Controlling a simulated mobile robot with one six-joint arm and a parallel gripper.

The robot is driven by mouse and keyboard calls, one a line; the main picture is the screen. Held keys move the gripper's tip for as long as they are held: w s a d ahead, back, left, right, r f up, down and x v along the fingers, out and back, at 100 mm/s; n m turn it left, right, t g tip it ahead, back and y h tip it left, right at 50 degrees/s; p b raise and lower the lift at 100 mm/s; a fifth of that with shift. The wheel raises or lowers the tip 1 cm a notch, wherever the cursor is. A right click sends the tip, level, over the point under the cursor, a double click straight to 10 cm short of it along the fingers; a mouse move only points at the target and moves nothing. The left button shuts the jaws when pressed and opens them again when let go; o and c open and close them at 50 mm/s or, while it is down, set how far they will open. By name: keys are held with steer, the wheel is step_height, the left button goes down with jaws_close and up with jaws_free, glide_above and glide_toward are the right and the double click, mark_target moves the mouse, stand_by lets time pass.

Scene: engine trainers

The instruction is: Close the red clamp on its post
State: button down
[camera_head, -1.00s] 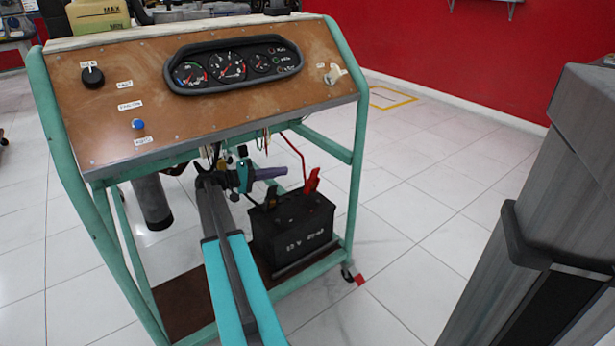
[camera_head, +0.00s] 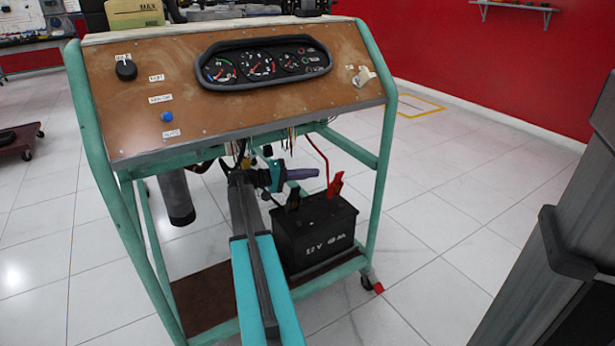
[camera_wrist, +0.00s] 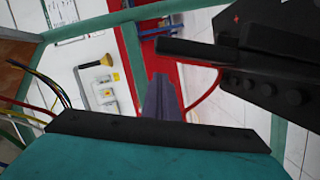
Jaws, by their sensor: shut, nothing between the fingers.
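The red clamp (camera_head: 335,184) stands upright at the back right of the black battery (camera_head: 315,242), at the end of a red cable. Its jaws and post are too small to tell whether it is open or closed. My gripper (camera_head: 312,173) is shut and empty, its purple fingers pointing right, above the battery and just left of the clamp, apart from it. In the wrist view my gripper (camera_wrist: 163,85) shows its fingers together, with the dark battery (camera_wrist: 285,45) at the upper right. I cannot make out the red clamp there.
A black clamp (camera_head: 292,201) sits on the battery's left side. The battery stands on the lower shelf (camera_head: 205,295) of the green-framed trainer (camera_head: 377,190). The gauge panel (camera_head: 150,90) and hanging wires lie above my gripper. A red cable (camera_wrist: 205,95) curves close to the fingers. Open floor lies right.

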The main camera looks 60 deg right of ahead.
mark_target(341, 172)
steer(key=b+x, duration=0.2)
steer(key=x, duration=0.5)
steer(key=shift+s, duration=0.2)
steer(key=shift+s+a, duration=0.25)
steer(key=shift+s, duration=0.2)
steer(key=shift+s+a+f+p, duration=0.1)
steer(key=shift+s+f+p, duration=0.05)
steer(key=shift+p, duration=0.15)
steer(key=p+v, duration=0.1)
steer(key=v, duration=0.9)
stand_by(0.4)
steer(key=shift+r, duration=0.2)
